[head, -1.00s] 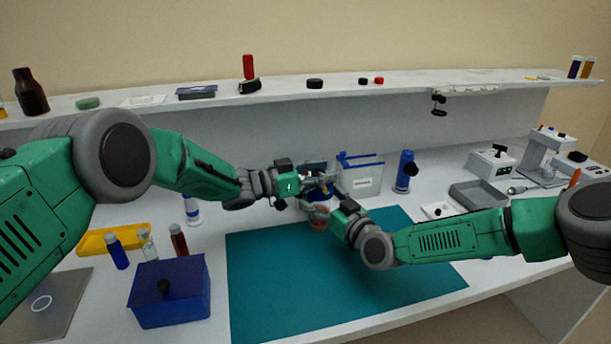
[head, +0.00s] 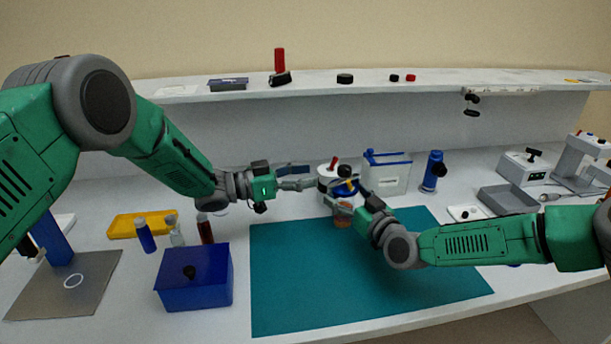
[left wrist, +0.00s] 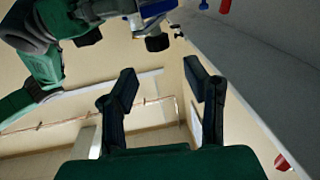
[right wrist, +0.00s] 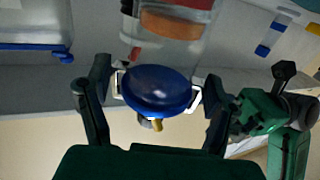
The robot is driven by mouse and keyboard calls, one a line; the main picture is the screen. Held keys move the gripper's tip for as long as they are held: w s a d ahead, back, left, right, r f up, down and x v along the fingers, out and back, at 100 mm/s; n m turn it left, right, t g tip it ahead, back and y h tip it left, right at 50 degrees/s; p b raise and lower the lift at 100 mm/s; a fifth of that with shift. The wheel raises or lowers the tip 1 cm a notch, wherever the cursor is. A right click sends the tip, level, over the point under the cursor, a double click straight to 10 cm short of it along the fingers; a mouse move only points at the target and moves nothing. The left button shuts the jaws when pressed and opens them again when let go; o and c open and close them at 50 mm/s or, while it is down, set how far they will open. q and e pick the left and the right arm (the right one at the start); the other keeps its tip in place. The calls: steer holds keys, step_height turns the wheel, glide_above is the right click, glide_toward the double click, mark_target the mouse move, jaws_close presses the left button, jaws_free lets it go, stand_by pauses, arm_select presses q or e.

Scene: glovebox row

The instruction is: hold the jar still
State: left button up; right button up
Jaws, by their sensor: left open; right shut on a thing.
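The jar has a blue lid (head: 346,188) and a clear body with an orange-brown layer (head: 343,220). It stands near the back edge of the teal mat (head: 300,290). My right gripper (head: 345,205) is shut on the jar. In the right wrist view, the blue lid (right wrist: 157,88) lies between the fingers, with the clear body (right wrist: 170,48) beyond it. My left gripper (head: 312,177) is open and empty, to the left of the jar and apart from it. In the left wrist view, its fingers (left wrist: 160,88) are spread with nothing between them.
A white container (head: 325,182) with red and black tops stands close behind the jar. A clear blue-trimmed box (head: 388,175) and a blue bottle (head: 432,172) stand behind right. A blue box (head: 195,278) and several vials are left. The mat's front is clear.

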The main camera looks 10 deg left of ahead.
steer(key=shift+r, duration=0.1)
steer(key=o, duration=1.5)
steer(key=shift+o, duration=0.2)
steer(key=shift+s, duration=0.1)
